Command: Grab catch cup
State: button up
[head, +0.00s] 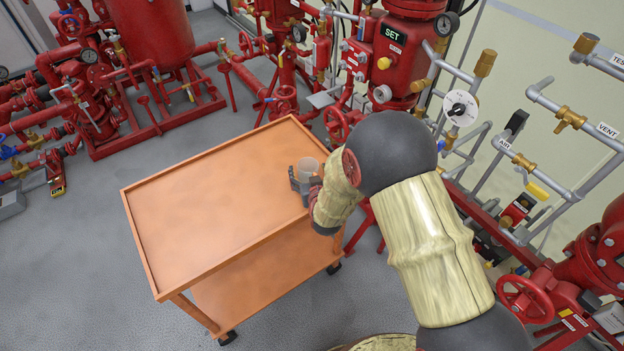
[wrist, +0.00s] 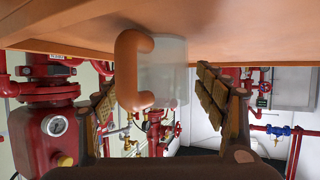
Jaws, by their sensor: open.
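The catch cup (head: 308,166) is a clear, see-through cup on the right edge area of the orange cart top (head: 205,205). In the wrist view the cup (wrist: 168,72) has a thick orange handle on its left side, and this view appears upside down. My gripper (head: 304,181) is at the cup in the head view. In the wrist view my gripper (wrist: 158,84) is open, with one finger on each side of the cup and handle. A gap shows between the right finger and the cup. Contact at the left finger is unclear.
The rest of the cart top is bare, and a lower shelf (head: 265,275) shows beneath it. Red valves and pipes (head: 405,50) stand close behind and to the right. Grey pipes with brass valves (head: 570,118) line the right wall. Open floor (head: 75,270) lies left.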

jog(key=c, duration=0.4)
jog(key=c, duration=0.9)
jog(key=shift+r, duration=0.15)
